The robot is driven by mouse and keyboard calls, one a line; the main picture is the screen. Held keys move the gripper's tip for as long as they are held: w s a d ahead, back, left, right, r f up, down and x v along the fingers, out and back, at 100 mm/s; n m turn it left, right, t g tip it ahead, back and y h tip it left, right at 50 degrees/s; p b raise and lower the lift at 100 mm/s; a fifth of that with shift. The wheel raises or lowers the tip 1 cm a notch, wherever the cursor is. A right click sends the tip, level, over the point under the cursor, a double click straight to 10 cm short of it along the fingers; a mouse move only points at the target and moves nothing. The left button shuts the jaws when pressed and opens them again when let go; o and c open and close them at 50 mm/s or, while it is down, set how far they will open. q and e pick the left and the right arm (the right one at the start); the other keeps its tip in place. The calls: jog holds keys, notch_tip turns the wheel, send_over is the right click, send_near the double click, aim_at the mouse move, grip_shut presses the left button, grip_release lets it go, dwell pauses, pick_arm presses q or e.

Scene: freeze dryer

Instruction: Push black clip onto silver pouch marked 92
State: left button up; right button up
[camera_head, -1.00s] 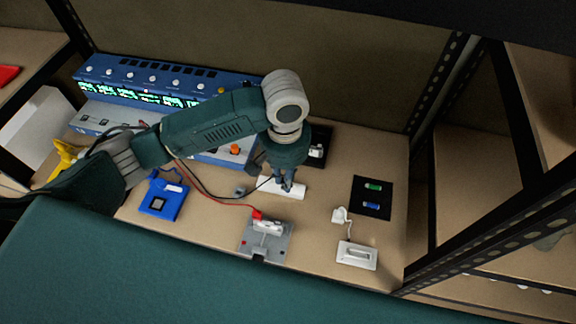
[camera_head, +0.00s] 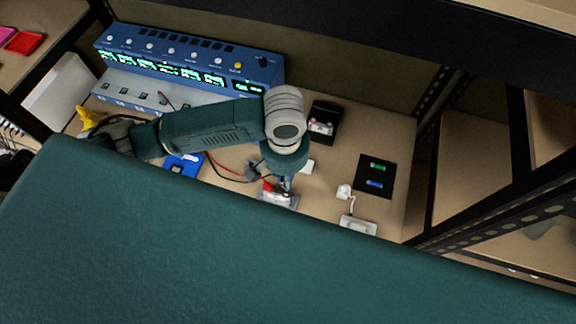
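My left gripper (camera_head: 284,182) points down from an arm that comes in from the left. Its fingers are small and partly hidden by my wrist, so I cannot tell whether they are shut. No marking 92 is readable. Whether the gripper touches the silver piece is unclear. My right gripper is not in view.
A blue multi-display instrument (camera_head: 185,62) stands at the back left. A blue device (camera_head: 184,166) is left of the gripper. A black mat (camera_head: 374,162) carries green and blue pieces. A white device (camera_head: 358,226) lies at right front.

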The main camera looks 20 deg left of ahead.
pick_arm(q)
jog(key=shift+w+a, duration=0.1)
jog(key=shift+w, duration=0.05)
jog(key=shift+f, duration=0.1)
jog(key=shift+f, duration=3)
jog(key=shift+f+b, duration=0.7)
jog(key=shift+f, duration=0.05)
jog(key=shift+r+p, duration=0.75)
jog(key=shift+r, duration=0.05)
jog(key=shift+f+b, duration=0.45)
jog(key=shift+f, duration=0.75)
jog(key=o, duration=1)
